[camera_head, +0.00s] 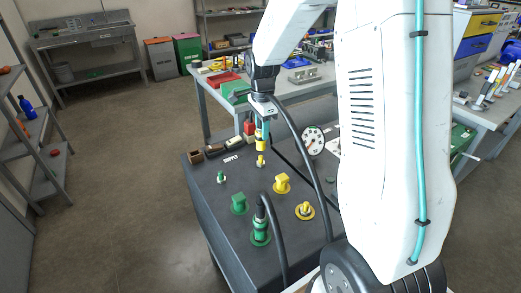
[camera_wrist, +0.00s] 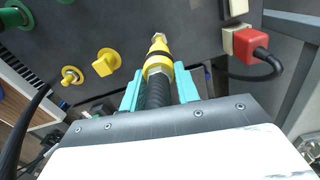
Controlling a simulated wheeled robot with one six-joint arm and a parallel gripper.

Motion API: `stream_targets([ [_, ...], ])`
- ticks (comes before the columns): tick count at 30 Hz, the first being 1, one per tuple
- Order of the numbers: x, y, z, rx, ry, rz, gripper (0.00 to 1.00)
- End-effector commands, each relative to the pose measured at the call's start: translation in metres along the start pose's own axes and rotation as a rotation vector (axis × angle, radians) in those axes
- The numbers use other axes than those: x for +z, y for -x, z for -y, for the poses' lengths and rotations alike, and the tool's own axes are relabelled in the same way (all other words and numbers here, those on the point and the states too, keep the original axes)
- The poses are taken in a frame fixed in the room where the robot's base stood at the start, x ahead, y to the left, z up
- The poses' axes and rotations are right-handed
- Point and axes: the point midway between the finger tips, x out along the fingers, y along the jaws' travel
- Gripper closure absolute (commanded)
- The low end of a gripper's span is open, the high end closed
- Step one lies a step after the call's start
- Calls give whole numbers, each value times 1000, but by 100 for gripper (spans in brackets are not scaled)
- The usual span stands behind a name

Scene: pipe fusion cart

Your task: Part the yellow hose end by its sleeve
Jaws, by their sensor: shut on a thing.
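My gripper (camera_head: 262,130) is shut on the yellow hose end (camera_head: 261,143), above the dark cart top. In the wrist view, its teal fingers (camera_wrist: 160,92) stand on both sides of the hose end (camera_wrist: 158,66), and the black hose (camera_wrist: 157,92) runs back between them. A small yellow fitting (camera_head: 261,161) stands on the cart top right under the hose end, and its tip (camera_wrist: 158,40) shows beyond it in the wrist view. In the head view a thin dark gap seems to lie between them; the wrist view does not settle whether they touch.
The cart top (camera_head: 205,193) also bears a yellow knob (camera_head: 282,183), another yellow fitting (camera_head: 305,210), a green knob (camera_head: 239,203), a green fitting (camera_head: 221,177) and a green hose end (camera_head: 261,229). A round gauge (camera_head: 313,140) and a red block (camera_wrist: 249,43) are nearby.

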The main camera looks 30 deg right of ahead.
Motion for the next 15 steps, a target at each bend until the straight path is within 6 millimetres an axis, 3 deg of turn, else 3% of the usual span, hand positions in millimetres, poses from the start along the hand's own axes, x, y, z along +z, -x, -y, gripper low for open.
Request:
stream_targets([
  [15, 0, 42, 0, -2, 0, 0, 100],
])
